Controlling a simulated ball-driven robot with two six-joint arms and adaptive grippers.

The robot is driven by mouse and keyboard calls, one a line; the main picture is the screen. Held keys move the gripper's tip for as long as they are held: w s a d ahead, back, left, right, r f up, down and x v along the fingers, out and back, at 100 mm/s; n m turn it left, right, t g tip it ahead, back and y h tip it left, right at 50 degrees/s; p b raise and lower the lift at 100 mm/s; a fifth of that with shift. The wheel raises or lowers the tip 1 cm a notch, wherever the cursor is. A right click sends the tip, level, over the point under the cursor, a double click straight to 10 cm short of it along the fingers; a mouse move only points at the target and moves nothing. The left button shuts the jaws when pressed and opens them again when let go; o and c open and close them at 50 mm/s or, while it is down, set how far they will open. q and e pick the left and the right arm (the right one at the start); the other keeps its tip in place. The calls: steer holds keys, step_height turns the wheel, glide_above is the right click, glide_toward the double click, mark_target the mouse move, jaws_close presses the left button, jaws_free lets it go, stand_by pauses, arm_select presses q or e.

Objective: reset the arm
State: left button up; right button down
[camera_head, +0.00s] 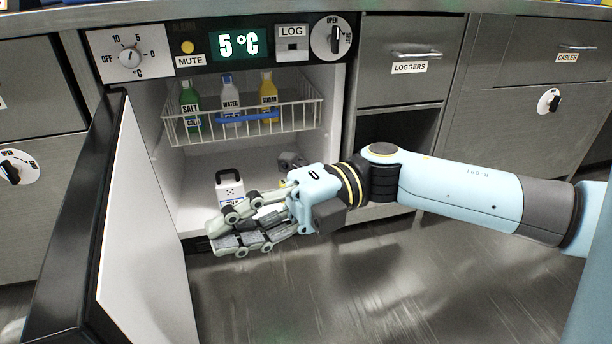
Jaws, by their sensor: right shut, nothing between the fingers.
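My right arm (460,188) comes in from the right edge and reaches level across the view to the front of an open fridge. Its right gripper (222,238) is shut and empty, with the fingers pointing left, in front of the fridge's lower compartment. The gripper partly covers a small white device with a handle (230,188) that stands on the fridge floor. My left gripper is not in view.
The fridge door (145,230) stands open at left, close to the fingers. A wire basket (240,125) holds green, white and yellow bottles. A drawer labelled LOGGERS (400,88) is closed at right. The metallic floor in front is clear.

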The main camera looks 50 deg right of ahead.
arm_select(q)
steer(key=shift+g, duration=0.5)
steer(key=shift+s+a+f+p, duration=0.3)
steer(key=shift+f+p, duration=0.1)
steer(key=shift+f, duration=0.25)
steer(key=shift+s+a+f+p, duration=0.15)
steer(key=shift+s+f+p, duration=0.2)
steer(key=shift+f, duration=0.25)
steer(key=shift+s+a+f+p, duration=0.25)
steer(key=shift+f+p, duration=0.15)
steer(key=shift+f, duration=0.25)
arm_select(e)
steer(key=v, duration=0.7)
steer(key=shift+s, duration=0.3)
steer(key=shift+d, duration=0.15)
